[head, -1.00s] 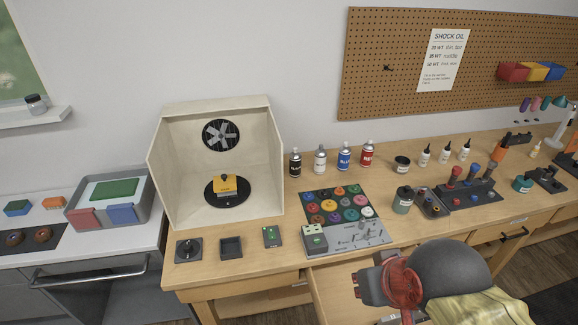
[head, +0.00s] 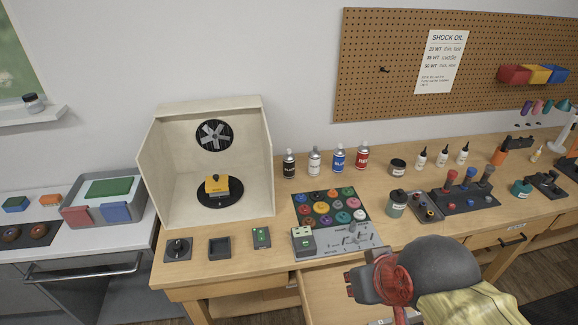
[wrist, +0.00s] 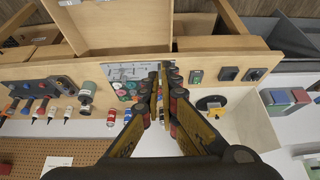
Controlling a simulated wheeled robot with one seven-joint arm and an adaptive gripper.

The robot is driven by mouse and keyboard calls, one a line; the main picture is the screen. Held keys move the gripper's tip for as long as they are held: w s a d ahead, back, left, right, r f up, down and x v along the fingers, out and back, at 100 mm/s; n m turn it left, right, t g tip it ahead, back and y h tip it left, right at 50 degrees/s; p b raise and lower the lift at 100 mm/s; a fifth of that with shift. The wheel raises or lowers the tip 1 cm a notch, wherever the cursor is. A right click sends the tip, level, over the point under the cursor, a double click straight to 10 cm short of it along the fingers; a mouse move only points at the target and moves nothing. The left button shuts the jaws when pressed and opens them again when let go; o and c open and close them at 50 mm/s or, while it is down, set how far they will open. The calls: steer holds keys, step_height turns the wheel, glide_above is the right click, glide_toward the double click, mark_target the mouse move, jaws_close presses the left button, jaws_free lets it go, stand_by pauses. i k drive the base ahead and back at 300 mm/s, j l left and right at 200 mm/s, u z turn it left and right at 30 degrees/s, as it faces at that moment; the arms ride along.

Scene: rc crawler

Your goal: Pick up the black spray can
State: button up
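The black spray can (head: 289,163) stands upright on the wooden bench. It is the leftmost in a row of cans, just right of the spray booth. In the head view my arm is at the lower right, in front of the bench and well apart from the can.
A white can (head: 314,162), a blue can (head: 338,160) and a red can (head: 362,157) stand right of the black one. The spray booth (head: 148,170) is close on its left. An open drawer (head: 325,290) juts from the bench.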

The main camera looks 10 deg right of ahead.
mark_target(288, 161)
steer(key=j+z, duration=0.95)
steer(key=i+j+z, duration=0.3)
steer(key=j+z, duration=0.25)
steer(key=i+j+z, duration=0.15)
steer(key=j+z, duration=0.15)
steer(key=j, duration=0.15)
steer(key=j+z, duration=0.3)
steer(key=i+j, duration=0.05)
steer(key=j, duration=0.05)
